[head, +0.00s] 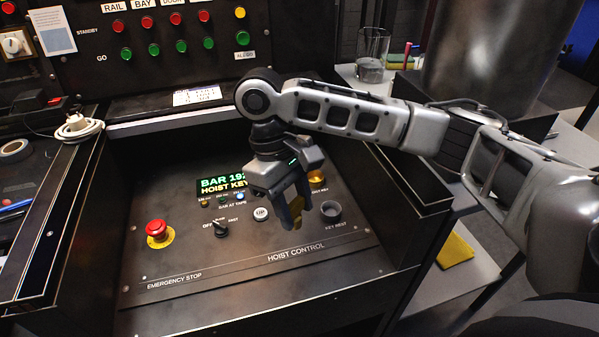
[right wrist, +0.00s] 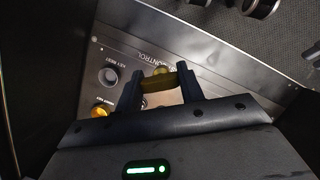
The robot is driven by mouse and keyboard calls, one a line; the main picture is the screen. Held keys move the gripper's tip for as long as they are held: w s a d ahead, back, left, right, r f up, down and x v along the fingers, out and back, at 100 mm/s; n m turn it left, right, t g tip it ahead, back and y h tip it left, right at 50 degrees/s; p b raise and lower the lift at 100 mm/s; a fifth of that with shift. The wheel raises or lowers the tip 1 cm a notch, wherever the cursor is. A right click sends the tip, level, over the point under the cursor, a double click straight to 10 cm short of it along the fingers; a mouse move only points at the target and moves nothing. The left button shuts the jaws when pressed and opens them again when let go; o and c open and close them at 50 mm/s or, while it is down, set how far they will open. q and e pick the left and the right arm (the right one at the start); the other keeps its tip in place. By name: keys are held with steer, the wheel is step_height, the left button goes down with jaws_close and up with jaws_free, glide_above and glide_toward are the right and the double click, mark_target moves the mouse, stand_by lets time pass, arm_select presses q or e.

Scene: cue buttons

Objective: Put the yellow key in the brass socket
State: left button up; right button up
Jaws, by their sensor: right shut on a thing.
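My right gripper (head: 294,218) is above the hoist control panel with its fingers pointing down. It is shut on the yellow key (head: 296,223), which is mostly hidden by the fingers in the head view. In the right wrist view the yellow key (right wrist: 155,82) lies between the two fingertips (right wrist: 160,88). In the right wrist view the brass socket (right wrist: 102,110) is left of the gripper, apart from the key. My left gripper is not in view.
The grey key rest ring (head: 330,212) is empty, right of the fingers. A red emergency stop (head: 156,228), a black selector knob (head: 221,229) and a white button (head: 261,214) stand on the panel. Raised side walls bound it. The panel's lower front is clear.

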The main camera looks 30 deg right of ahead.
steer(key=n, duration=0.2)
steer(key=n+h, duration=0.1)
steer(key=shift+w+d+r+t, duration=0.2)
steer(key=shift+d+r+t, duration=0.1)
steer(key=shift+d, duration=0.05)
steer(key=n, duration=0.1)
steer(key=n+p, duration=0.1)
steer(key=n, duration=0.1)
steer(key=shift+d+r+t+h, duration=0.1)
steer(key=shift+d+t+h, duration=0.2)
steer(key=shift+d, duration=0.05)
steer(key=w+d+n+t+p, duration=0.1)
steer(key=d+n+t, duration=0.1)
steer(key=n, duration=0.7)
steer(key=n+t+y, duration=0.2)
steer(key=n+t, duration=0.1)
steer(key=n, duration=1.1)
glide_above(313, 174)
steer(key=s, duration=0.2)
steer(key=f, duration=0.6)
steer(key=shift+a, duration=0.35)
steer(key=shift+w+d+f, duration=0.15)
steer(key=shift+w+f, duration=0.15)
steer(key=shift+f, duration=0.1)
step_height(313, 174, down, 3)
steer(key=shift+r, duration=0.1)
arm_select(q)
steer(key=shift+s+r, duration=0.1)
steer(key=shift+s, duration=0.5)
